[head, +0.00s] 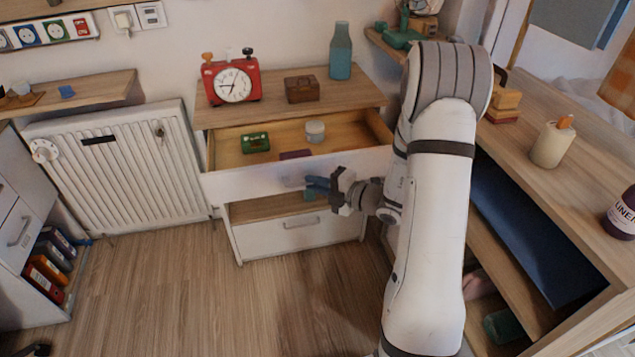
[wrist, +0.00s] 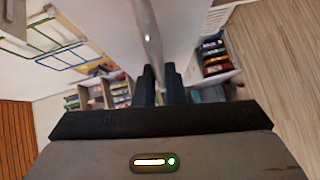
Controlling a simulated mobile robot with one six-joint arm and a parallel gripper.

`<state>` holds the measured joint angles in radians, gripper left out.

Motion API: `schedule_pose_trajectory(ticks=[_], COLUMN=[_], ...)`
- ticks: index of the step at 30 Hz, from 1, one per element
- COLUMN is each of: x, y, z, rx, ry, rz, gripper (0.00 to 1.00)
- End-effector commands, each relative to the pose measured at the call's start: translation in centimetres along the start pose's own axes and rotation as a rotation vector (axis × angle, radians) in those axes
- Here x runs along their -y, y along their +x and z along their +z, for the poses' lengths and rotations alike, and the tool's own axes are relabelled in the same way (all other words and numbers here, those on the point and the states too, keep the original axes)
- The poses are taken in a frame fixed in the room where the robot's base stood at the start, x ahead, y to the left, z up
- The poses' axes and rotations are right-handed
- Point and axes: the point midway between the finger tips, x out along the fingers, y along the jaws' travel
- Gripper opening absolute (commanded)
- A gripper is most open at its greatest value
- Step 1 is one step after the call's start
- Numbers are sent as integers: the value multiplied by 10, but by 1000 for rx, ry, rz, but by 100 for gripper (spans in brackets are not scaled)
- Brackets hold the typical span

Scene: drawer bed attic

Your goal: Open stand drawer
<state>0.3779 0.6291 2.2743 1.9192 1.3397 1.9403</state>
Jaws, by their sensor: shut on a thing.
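The wooden stand (head: 362,94) has its white-fronted upper drawer (head: 240,184) pulled out, with the inside showing. In the drawer lie a green box (head: 255,143), a small round grey jar (head: 315,131) and a dark purple item (head: 295,154). My gripper (head: 318,185) is at the drawer front's middle, its fingers shut on the drawer handle (head: 291,181). In the wrist view the fingers (wrist: 160,84) meet at the metal handle bar (wrist: 148,35). The lower drawer (head: 285,240) of the stand is closed.
On the stand top are a red clock (head: 232,80), a brown box (head: 302,89) and a teal bottle (head: 341,52). A wooden desk (head: 540,190) stands close to my arm on the right. A radiator (head: 118,165) is at left. The floor (head: 150,275) in front is clear.

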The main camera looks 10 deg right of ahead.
Motion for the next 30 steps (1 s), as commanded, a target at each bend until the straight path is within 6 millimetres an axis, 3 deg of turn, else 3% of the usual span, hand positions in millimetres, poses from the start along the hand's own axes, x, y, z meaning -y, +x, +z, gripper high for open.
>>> schedule_pose_trajectory(ticks=[2,3,10,20,30], x=[1,1,1,-1,-1], y=[0,0,0,-8,-63], z=[-1,-1,0,1,1], rx=[-3,-3,0,3,4], ry=[1,1,1,2,2], rz=[-2,-2,-1,-1,-1], gripper=[0,13,32,32,32])
